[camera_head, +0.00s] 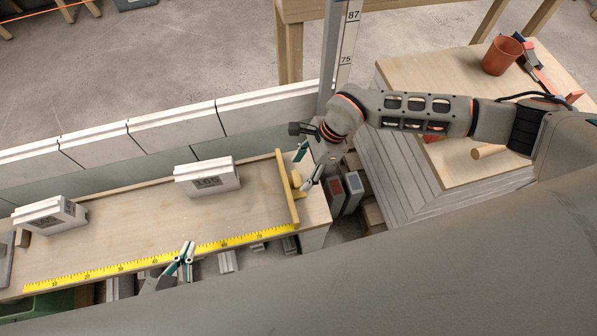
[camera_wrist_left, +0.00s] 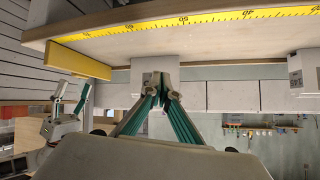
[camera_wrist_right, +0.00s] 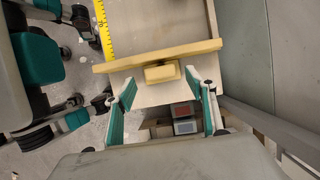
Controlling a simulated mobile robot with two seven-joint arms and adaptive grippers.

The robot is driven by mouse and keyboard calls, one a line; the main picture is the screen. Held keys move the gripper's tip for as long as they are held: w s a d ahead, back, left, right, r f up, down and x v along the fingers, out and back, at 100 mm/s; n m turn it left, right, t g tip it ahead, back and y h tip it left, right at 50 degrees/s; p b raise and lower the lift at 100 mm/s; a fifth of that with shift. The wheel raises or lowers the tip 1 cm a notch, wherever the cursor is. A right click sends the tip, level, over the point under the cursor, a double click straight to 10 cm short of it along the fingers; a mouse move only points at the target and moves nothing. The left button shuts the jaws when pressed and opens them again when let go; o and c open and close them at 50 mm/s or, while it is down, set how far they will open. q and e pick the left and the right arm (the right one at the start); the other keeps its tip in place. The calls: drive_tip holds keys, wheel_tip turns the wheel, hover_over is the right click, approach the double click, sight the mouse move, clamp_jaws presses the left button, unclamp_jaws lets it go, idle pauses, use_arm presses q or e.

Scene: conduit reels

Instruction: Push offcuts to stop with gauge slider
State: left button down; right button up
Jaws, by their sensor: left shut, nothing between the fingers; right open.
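The gauge slider (camera_head: 287,190) is a yellow wooden bar across the right end of the bench board, with a block handle (camera_wrist_right: 161,73) on its outer side. My right gripper (camera_head: 302,172) is open, one finger on each side of the handle; a gap shows on both sides in the right wrist view (camera_wrist_right: 160,82). A white offcut marked 105 (camera_head: 207,178) lies left of the slider, apart from it. Another labelled white offcut (camera_head: 48,215) lies near the left end. My left gripper (camera_head: 186,250) is shut and empty at the board's front edge, in front of the ruler.
A yellow ruler (camera_head: 158,260) runs along the board's front edge. White blocks line the back. A side table with an orange pot (camera_head: 502,56) stands right. The middle board is clear.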

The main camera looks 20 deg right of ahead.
drive_tip(key=shift+x, duration=1.35)
